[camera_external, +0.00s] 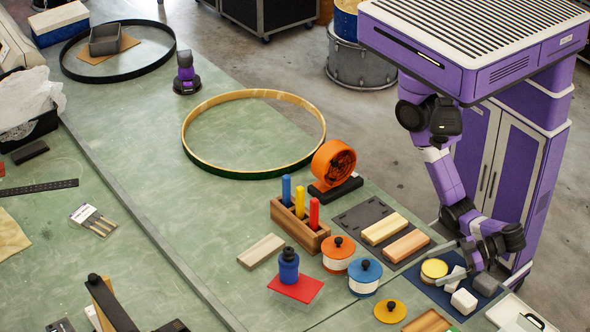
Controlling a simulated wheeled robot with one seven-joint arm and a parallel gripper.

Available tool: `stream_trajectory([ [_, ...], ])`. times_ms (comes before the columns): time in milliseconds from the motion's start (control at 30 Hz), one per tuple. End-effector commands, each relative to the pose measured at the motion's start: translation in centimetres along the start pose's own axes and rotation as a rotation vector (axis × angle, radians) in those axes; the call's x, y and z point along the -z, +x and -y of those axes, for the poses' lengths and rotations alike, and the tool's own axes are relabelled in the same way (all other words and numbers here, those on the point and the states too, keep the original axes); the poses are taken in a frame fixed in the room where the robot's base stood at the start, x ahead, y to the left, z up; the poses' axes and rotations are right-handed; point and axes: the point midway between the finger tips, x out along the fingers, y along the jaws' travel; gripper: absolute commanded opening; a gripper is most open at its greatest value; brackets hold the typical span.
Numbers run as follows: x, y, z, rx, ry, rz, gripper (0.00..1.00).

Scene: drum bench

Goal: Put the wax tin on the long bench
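A round tin with a pale yellow lid (434,268), which looks like the wax tin, sits on a dark blue mat (428,291) at the lower right. My gripper (462,267) is low over that mat, just right of the tin, near a white block (464,301). Its fingertips are small and partly hidden, so I cannot tell whether they are open or touch anything. The green-topped long bench (135,165) runs from the upper left to the bottom, with a metal strip along its top.
Orange-lidded (338,253) and blue-lidded (364,276) pots, a wooden tool holder (300,228), an orange tape roll (334,164) and wooden blocks (384,228) crowd the area left of the mat. A large hoop (253,174) lies farther back. Green surface near the metal strip is clear.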

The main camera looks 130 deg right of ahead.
Motion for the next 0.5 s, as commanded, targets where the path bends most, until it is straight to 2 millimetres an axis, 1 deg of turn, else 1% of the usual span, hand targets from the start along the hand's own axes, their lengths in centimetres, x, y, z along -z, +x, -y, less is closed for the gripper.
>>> stream_trajectory([
  [167,0.0,-0.1,0.0,0.000,0.000,0.000,0.98],
  [267,0.0,-0.7,0.0,0.000,0.000,0.001,0.98],
  [367,0.1,-2.1,0.1,0.002,0.001,0.000,0.98],
  [500,0.0,-5.0,0.1,0.004,-0.001,0.002,0.98],
])
